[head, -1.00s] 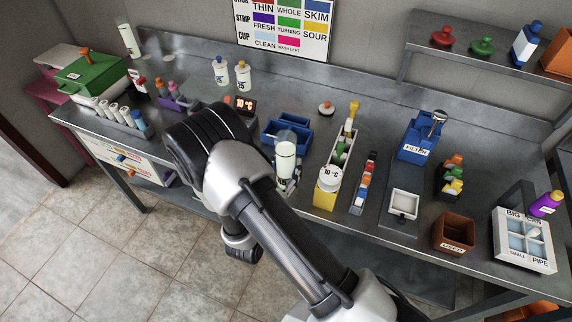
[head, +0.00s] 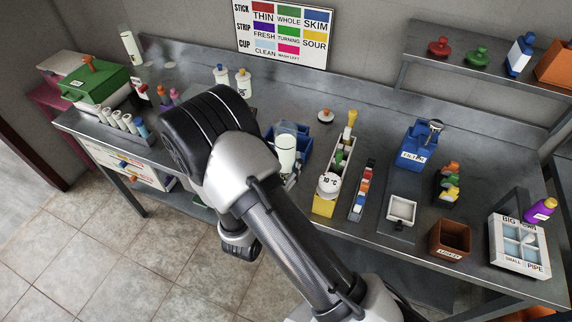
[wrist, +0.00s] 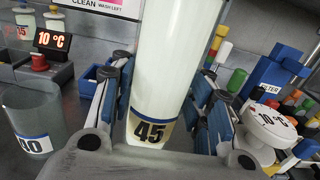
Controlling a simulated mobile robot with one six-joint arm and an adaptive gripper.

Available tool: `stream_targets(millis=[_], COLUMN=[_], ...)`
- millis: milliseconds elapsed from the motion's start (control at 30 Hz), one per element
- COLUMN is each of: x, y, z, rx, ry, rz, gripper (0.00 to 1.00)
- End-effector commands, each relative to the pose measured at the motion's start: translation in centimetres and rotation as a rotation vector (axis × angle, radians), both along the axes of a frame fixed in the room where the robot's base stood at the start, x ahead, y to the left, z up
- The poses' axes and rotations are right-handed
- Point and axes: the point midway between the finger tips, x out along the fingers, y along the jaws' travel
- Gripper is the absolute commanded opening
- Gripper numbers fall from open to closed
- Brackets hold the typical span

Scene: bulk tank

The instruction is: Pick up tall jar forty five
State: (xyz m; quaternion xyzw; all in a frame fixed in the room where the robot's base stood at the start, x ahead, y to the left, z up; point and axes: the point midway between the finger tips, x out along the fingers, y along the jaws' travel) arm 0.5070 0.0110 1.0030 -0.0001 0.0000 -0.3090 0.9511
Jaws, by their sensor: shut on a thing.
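The tall jar forty five (wrist: 162,70) is a clear cylinder with whitish liquid and a "45" label low on its side. It stands between the blue-padded fingers of my gripper (wrist: 165,90), which is shut on it. In the head view the jar (head: 287,152) is upright in front of the blue tray (head: 302,143), above the front part of the bench. My gripper (head: 291,179) is partly hidden there behind my arm. The jar's top is cut off in the wrist view.
Left of my gripper in the wrist view is a grey jar (wrist: 32,125) with a partly readable label. A blue filter holder (head: 413,150) stands farther right. The bench front edge is close.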

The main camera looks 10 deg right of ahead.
Motion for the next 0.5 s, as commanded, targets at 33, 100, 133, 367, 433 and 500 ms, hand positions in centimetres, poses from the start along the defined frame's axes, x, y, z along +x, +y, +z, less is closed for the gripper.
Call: stream_targets(millis=[33, 100, 133, 367, 433, 500], x=[0.0, 0.1, 0.0, 0.1, 0.0, 0.0], y=[0.0, 0.0, 0.0, 0.0, 0.0, 0.0], z=[1.0, 1.9, 2.2, 5.0, 5.8, 6.6], rx=[0.001, 0.000, 0.000, 0.001, 0.001, 0.001], ry=[-0.006, -0.005, -0.005, -0.004, -0.004, -0.005], rz=[0.000, 0.000, 0.000, 0.000, 0.000, 0.000], gripper=[0.00, 0.00, 0.00, 0.00, 0.00, 0.00])
